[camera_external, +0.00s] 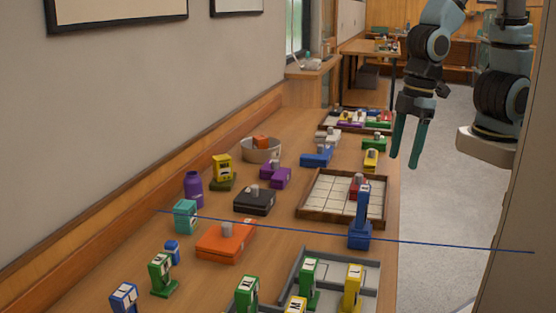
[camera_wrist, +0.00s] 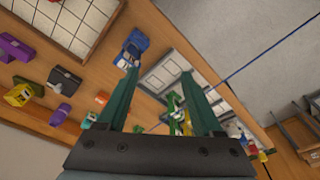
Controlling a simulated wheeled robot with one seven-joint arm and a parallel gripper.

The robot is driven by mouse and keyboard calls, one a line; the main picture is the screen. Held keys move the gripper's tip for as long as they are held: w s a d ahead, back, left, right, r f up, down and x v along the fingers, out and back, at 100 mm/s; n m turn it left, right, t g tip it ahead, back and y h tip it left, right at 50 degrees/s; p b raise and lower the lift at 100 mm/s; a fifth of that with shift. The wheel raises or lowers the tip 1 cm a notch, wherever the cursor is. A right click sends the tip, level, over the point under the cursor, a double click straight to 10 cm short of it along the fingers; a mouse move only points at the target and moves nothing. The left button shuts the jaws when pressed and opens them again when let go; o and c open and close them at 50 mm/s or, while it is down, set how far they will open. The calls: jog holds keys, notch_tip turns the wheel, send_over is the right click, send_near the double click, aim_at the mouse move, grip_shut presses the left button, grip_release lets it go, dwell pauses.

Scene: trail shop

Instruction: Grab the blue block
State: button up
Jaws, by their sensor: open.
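Several blue pieces show, and I cannot tell which one is the task's block. A low blue block with a grey knob (camera_external: 317,156) lies behind the tiled tray. A tall blue piece on a blue base (camera_external: 361,222) stands at the tray's front right corner. What looks like this tall piece shows in the wrist view (camera_wrist: 132,47), just beyond the left fingertip. A small blue piece (camera_external: 172,252) and a blue labelled piece (camera_external: 124,297) stand nearer the camera. My gripper (camera_external: 405,162) hangs open and empty, fingers down, near the table's right edge; it also shows in the wrist view (camera_wrist: 160,74).
The wooden table (camera_external: 130,255) holds a wooden tiled tray (camera_external: 312,198), a grey tray (camera_external: 285,262), an orange block (camera_external: 226,243), a black block (camera_external: 254,203) and several other pieces. A thin blue line (camera_external: 450,243) crosses the view. The floor (camera_external: 450,190) right of the table is clear.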

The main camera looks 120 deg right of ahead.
jog(key=w+f+m+t+b, duration=0.2)
jog(key=w+f+m+b, duration=0.15)
jog(key=w, duration=0.25)
jog(key=w+f+m+t+b, duration=0.1)
jog(key=w+f+m+b, duration=0.15)
jog(key=w+m, duration=0.35)
jog(key=m+t+h+b, duration=0.7)
jog(key=m+b, duration=0.9)
jog(key=m, duration=1.6)
send_near(177, 250)
jog(key=shift+w+a+f+g+h, duration=0.1)
jog(key=shift+w+a+g+h, duration=0.2)
jog(key=shift+a+g+h, duration=0.15)
jog(key=shift+w+d+f+m, duration=0.15)
jog(key=shift+d+m, duration=0.15)
jog(key=shift+m, duration=0.15)
jog(key=p+x, duration=0.1)
jog(key=x, duration=0.4)
jog(key=p+x, duration=0.1)
jog(key=x, duration=0.4)
jog(key=shift+w+d+p, duration=0.1)
jog(key=shift+w+p, duration=0.05)
jog(key=shift+p, duration=0.25)
grip_shut()
jog(key=shift+r, duration=0.25)
